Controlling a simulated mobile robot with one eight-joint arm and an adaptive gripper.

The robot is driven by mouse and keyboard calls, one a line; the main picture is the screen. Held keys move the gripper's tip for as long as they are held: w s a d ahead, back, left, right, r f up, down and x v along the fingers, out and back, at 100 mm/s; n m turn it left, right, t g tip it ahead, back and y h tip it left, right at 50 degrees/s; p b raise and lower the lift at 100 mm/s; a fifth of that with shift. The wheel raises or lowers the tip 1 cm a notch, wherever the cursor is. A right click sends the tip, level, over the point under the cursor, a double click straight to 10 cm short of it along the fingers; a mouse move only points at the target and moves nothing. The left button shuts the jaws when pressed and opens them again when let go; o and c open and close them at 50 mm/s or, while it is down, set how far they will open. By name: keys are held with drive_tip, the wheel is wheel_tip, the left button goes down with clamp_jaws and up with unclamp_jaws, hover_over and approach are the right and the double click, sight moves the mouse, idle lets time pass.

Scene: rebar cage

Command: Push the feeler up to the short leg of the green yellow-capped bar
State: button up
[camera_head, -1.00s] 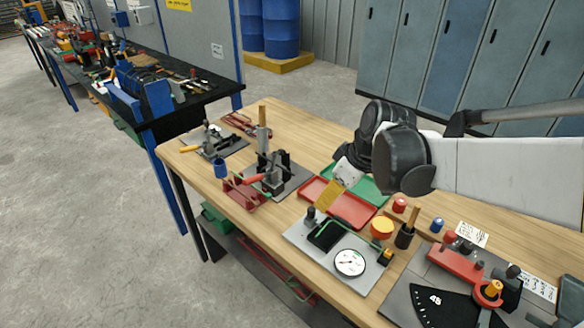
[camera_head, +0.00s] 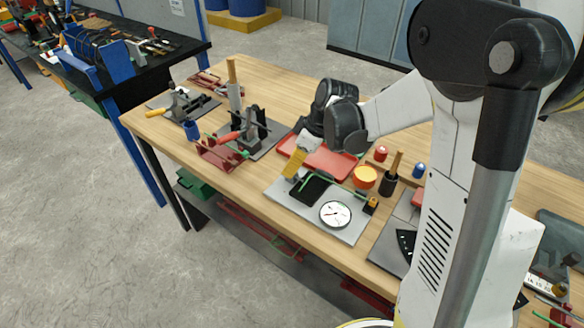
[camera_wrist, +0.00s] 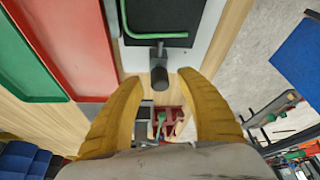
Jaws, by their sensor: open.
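The gauge plate (camera_head: 318,212) lies on the wooden bench, with a black pad and a round white dial (camera_head: 335,214). The green bar (camera_head: 337,187) lies on it, with its yellow cap (camera_head: 372,204) at the right end. In the wrist view the green bar (camera_wrist: 122,14) bends into a short leg (camera_wrist: 172,36). The feeler, a dark rod with a round knob (camera_wrist: 159,77), points at this leg; I cannot tell whether they touch. My gripper (camera_wrist: 160,88) is open, its yellow fingers either side of the knob. In the head view my gripper (camera_head: 291,166) is over the plate's left end.
Red tray (camera_head: 318,157) stands close behind the plate; a green tray (camera_wrist: 24,70) also shows in the wrist view. A yellow-orange round piece (camera_head: 365,177) and a dark holder (camera_head: 388,183) stand right of it. A clamp fixture (camera_head: 252,130) stands to the left.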

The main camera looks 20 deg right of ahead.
drive_tip(key=shift+a+f, duration=0.1)
drive_tip(key=shift+f, duration=0.2)
clamp_jaws()
